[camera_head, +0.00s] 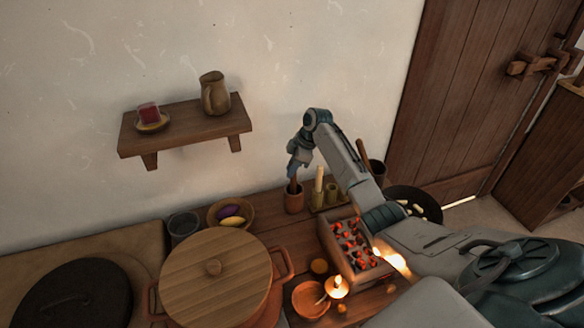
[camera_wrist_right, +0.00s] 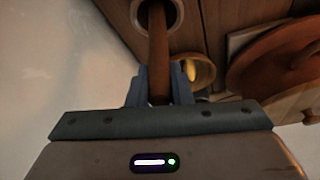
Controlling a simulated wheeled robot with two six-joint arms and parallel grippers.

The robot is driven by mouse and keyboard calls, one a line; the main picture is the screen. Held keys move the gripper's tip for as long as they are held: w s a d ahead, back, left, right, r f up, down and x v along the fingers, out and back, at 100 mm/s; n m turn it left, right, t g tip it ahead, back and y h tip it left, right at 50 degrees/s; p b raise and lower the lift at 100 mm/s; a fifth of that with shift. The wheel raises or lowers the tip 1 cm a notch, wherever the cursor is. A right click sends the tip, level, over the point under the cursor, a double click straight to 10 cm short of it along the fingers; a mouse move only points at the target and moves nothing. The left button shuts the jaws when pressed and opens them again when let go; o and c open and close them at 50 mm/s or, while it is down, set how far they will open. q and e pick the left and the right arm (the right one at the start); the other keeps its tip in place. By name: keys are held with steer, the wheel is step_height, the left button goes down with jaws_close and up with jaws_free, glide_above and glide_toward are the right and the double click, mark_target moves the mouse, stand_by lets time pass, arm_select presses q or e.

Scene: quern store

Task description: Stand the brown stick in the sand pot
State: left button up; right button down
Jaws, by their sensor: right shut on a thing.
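The brown stick (camera_wrist_right: 158,50) is between the two fingers of my right gripper (camera_wrist_right: 160,86), which is shut on it. In the right wrist view the stick's far end overlaps the opening of the round pot (camera_wrist_right: 172,13). I cannot tell how deep it reaches or whether it touches the bottom. The pot's contents are not clear. My left gripper is out of view.
A bowl (camera_head: 216,222) with purple and yellow things, a grey cup (camera_head: 182,224) and a lidded pot (camera_head: 215,272) stand left. A lit candle (camera_head: 337,288) burns in front.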

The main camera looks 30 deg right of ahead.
steer(key=c, duration=1.2)
jaws_free()
steer(key=shift+c, duration=0.2)
steer(key=shift+r, duration=0.1)
steer(key=b+v, duration=0.2)
steer(key=v, duration=0.8)
steer(key=shift+r, duration=0.3)
steer(key=shift+s+d+f, duration=0.1)
steer(key=shift+s, duration=0.05)
